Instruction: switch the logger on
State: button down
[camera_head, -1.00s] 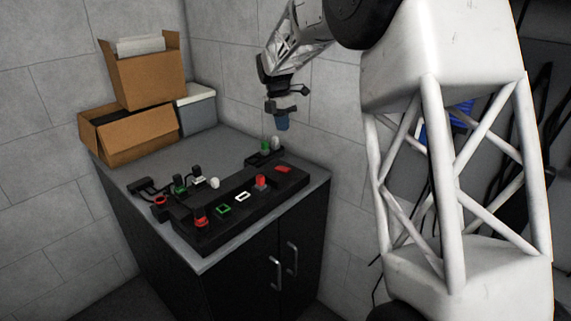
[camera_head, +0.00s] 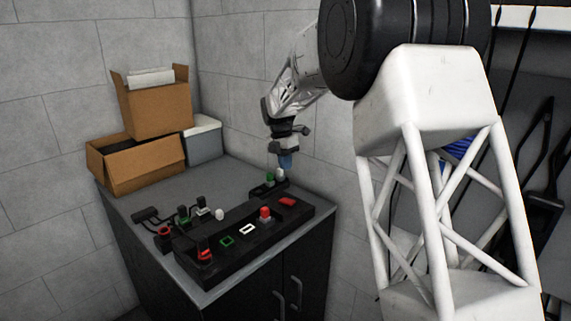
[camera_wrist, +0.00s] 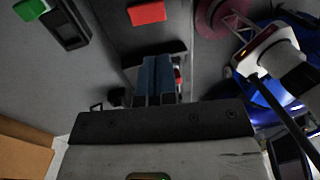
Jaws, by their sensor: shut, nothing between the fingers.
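My gripper (camera_head: 286,160) points down with its blue fingers together, at the back right of the bench. In the wrist view the shut fingers (camera_wrist: 155,80) hold nothing. Its tips are at or just above a white knob (camera_head: 281,174), beside a green knob (camera_head: 269,178); I cannot tell whether they touch. Both knobs stand on a small dark box (camera_head: 263,188). No label tells me which control is the logger's. The long black panel (camera_head: 222,262) carries a green-framed switch (camera_head: 227,241), a white-framed switch (camera_head: 246,229), a red button (camera_head: 265,213) and a flat red piece (camera_head: 288,202).
Cardboard boxes (camera_head: 158,108) and a grey bin (camera_head: 203,142) fill the back left. The grey benchtop (camera_head: 225,182) is clear in the middle.

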aim_at(291, 202)
jog(key=f, duration=0.4)
jog(key=s+d+f, duration=0.1)
jog(key=f, duration=0.6)
jog(key=shift+s+d+f, duration=0.3)
jog(key=shift+d+f, duration=0.05)
jog(key=shift+f, duration=0.05)
